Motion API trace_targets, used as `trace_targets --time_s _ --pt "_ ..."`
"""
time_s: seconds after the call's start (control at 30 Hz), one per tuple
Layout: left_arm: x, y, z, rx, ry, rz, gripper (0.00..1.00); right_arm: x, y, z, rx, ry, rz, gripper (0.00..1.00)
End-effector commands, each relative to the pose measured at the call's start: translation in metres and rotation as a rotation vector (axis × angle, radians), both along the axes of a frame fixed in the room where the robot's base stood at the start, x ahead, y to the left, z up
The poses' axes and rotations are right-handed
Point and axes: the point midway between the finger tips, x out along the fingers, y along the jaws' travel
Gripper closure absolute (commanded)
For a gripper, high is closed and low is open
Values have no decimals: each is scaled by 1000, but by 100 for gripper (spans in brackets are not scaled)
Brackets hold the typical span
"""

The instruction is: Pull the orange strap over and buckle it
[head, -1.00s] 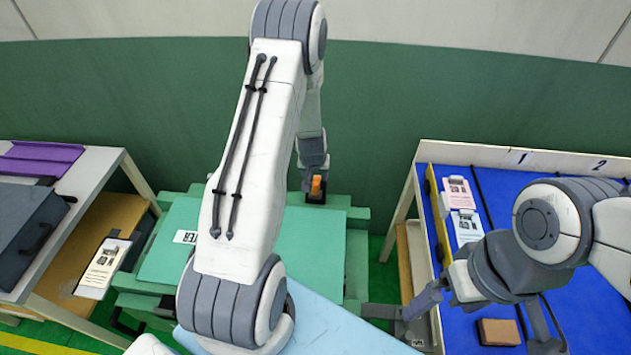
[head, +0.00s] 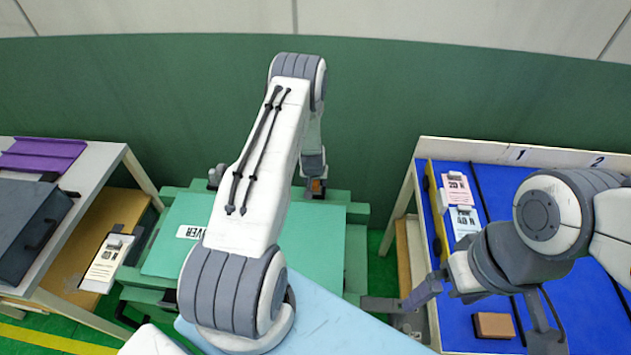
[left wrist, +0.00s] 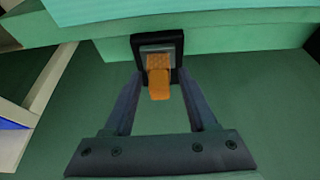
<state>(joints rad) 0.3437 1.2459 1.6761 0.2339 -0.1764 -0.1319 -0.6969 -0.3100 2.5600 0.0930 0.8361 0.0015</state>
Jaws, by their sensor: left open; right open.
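The orange strap (left wrist: 159,78) shows in the left wrist view as a short tab coming out of a black and grey holder on the side of the green case. In the head view only a small orange bit (head: 316,186) shows at the case's far edge. My left gripper (left wrist: 158,78) is open, with its two fingers on either side of the strap. I cannot tell whether they touch it. The green case lid (head: 320,245) is flat and partly hidden by my left arm. My right gripper (head: 405,304) is open and empty by the blue table's left edge. The buckle cannot be made out.
The blue table (head: 590,290) at the right holds a brown block (head: 494,325) and two tagged cards (head: 459,192). A grey table (head: 95,165) at the left holds a dark case (head: 32,225) and a purple tray (head: 40,155). A green wall stands behind.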

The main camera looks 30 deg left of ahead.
Motion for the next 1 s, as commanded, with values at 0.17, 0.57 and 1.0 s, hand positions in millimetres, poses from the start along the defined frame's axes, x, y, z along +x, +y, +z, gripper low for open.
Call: trace_targets --time_s 0.17,0.57,1.0 --pt "0 0 0 0 0 0 58 0 0 0 0 0 0 0" --pt "0 0 0 0 1 0 100 0 0 0 0 0 0 0" --pt "0 0 0 0 1 0 100 0 0 0 0 0 0 0"
